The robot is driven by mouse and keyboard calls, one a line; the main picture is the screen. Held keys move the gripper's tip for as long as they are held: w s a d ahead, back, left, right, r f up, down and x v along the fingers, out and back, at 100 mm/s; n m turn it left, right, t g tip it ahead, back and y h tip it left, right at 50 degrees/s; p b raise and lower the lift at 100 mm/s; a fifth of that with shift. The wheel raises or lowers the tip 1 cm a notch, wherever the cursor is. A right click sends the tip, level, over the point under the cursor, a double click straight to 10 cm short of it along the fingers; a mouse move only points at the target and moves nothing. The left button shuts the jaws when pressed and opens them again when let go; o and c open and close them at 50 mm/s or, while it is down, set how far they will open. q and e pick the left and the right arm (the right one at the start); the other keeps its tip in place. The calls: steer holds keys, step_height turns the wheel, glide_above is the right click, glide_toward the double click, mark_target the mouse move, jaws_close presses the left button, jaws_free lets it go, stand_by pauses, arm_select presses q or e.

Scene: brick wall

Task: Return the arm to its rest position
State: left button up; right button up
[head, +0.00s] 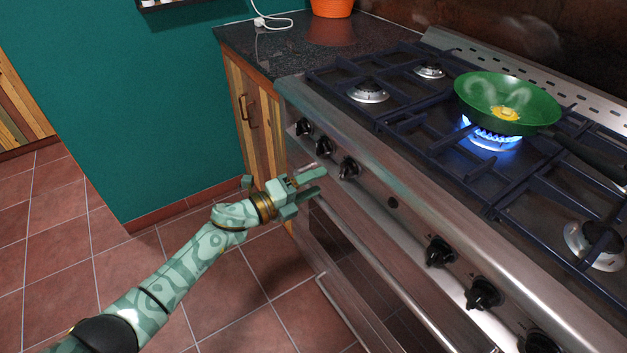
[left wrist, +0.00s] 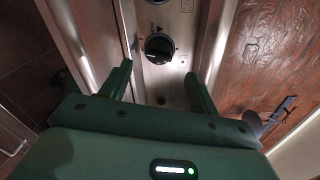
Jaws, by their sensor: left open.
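My left arm comes in from the lower left of the head view, with a pale green patterned sleeve. Its left gripper (head: 322,182) is open and empty, close in front of the stove's control panel, below a black knob (head: 348,167). In the left wrist view the two green fingers (left wrist: 158,82) stand apart, with a black knob (left wrist: 159,48) seen beyond and between them. Nothing is between the fingers. I cannot tell from these frames whether a finger touches the panel. My right gripper is not in view.
The steel stove (head: 400,225) fills the right side. A green pan (head: 490,98) with an egg (head: 505,113) sits over a lit blue flame (head: 492,138). A dark counter (head: 290,45) holds an orange pot (head: 332,8). The tiled floor (head: 60,230) at left is clear.

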arm_select(q)
steer(key=w+a+f+n+t+y+p, duration=0.25)
steer(key=a+f+n+y, duration=0.6)
steer(key=n, duration=0.45)
steer(key=s+a+f+n+g+y+p, duration=0.1)
steer(key=s+a+f+n+y, duration=0.1)
steer(key=s+a+f+n, duration=0.4)
steer(key=s+a+f+n+g+y+p, duration=0.15)
steer(key=s+a+f, duration=0.25)
steer(key=s+f, duration=0.55)
steer(key=s+a+f+n+g+y+p, duration=0.15)
steer(key=s+f, duration=0.25)
steer(key=s, duration=0.5)
steer(key=s+a+f+n+g, duration=0.1)
steer(key=s+f+n+g, duration=0.25)
steer(key=s, duration=0.55)
steer(key=s+a+f+n+g+y+p, duration=0.1)
steer(key=s+f, duration=0.4)
steer(key=s, duration=0.4)
steer(key=s+n+g+p, duration=0.1)
steer(key=s+g, duration=0.3)
steer(key=s, duration=2.2)
steer(key=shift+r+g+p, duration=0.3)
steer(key=shift+p, duration=0.55)
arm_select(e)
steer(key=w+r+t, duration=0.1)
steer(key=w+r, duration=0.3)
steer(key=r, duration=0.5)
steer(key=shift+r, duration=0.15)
